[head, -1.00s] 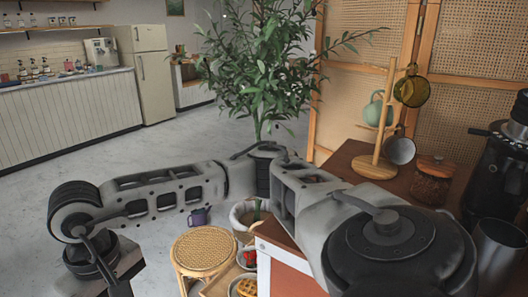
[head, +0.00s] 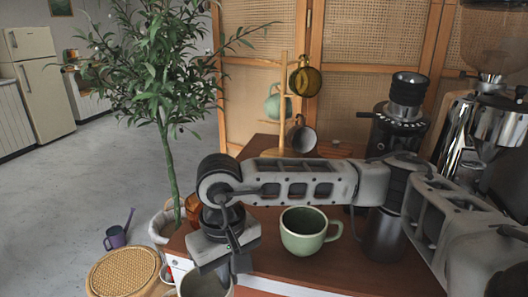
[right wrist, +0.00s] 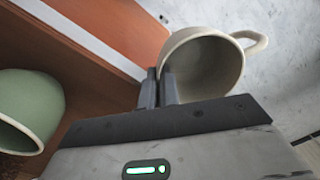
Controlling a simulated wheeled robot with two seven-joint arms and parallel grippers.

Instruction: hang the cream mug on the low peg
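The cream mug (head: 218,290) shows at the bottom of the head view, partly cut off and partly covered by my right gripper (head: 222,268). In the right wrist view the cream mug (right wrist: 205,68) is tilted, with its handle pointing away to the upper right. The fingers of my right gripper (right wrist: 160,88) are close together at its rim, with the wall between them. The wooden mug stand (head: 284,95) is at the back of the cart, with an amber mug, a pale green mug and a grey mug hanging on it. I cannot make out a free low peg. My left gripper is not in view.
A green mug (head: 304,233) stands on the cart top (head: 285,268), right of my right gripper. A grinder (head: 398,115) and a steel pitcher (head: 383,236) are to the right. A rattan stool (head: 125,272) and a plant (head: 165,85) are left of the cart.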

